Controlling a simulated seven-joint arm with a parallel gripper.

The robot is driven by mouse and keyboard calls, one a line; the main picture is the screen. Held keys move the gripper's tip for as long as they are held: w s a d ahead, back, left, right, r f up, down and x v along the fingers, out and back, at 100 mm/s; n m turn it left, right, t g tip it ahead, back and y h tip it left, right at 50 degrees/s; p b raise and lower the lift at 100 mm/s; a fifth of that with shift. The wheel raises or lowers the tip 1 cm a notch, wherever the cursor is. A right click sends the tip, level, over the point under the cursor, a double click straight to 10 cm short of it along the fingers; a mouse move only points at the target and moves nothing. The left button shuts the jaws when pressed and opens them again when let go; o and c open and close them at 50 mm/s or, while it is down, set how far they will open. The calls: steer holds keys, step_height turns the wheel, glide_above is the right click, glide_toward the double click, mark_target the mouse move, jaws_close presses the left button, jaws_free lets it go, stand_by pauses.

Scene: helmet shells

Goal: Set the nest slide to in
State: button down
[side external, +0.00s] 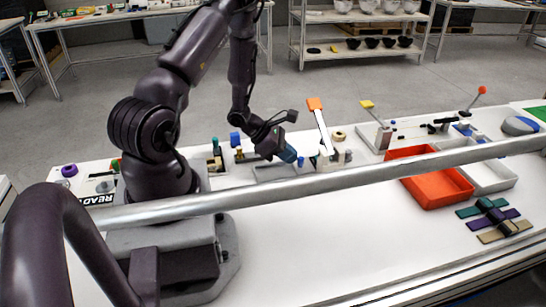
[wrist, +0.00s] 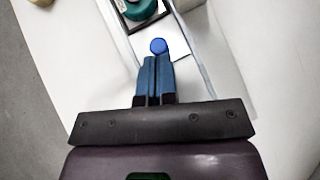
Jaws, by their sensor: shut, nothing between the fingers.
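In the wrist view a round blue knob (wrist: 158,46) sits at the near end of a pale strip between two grey rails (wrist: 198,55), which I take for the nest slide. Beyond it is a dark-edged square (wrist: 142,15) with a teal round part, cut off by the top edge. My gripper (wrist: 155,60) is shut and empty, its blue fingertips right at the near side of the knob. I cannot tell whether they touch it. In the side view my gripper (side external: 290,155) is low over the bench beside a grey tray-like part (side external: 272,173); the knob cannot be made out clearly.
An orange-topped lever (side external: 315,104) stands just right of my gripper. A yellow-topped lever (side external: 367,104) is farther right. A red bin (side external: 432,190) and several straps (side external: 493,220) lie at the right. A grey rail (side external: 330,182) crosses the side view. The front bench is clear.

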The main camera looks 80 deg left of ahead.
steer(key=shift+w+d, duration=0.1)
steer(key=shift+w, duration=0.3)
steer(key=s, duration=0.1)
steer(key=s+a, duration=0.1)
steer(key=s, duration=0.2)
steer(key=shift+s+a, duration=0.3)
steer(key=shift+s, duration=0.1)
steer(key=v, duration=0.9)
steer(key=shift+s+r, duration=0.3)
steer(key=w+d+r+m+g+y, duration=0.1)
steer(key=d+r+m+g+y, duration=0.2)
steer(key=d+r+m, duration=2.2)
steer(key=m, duration=0.7)
steer(key=shift+w+r+g, duration=0.15)
steer(key=shift+w+g, duration=0.15)
steer(key=shift+w, duration=0.05)
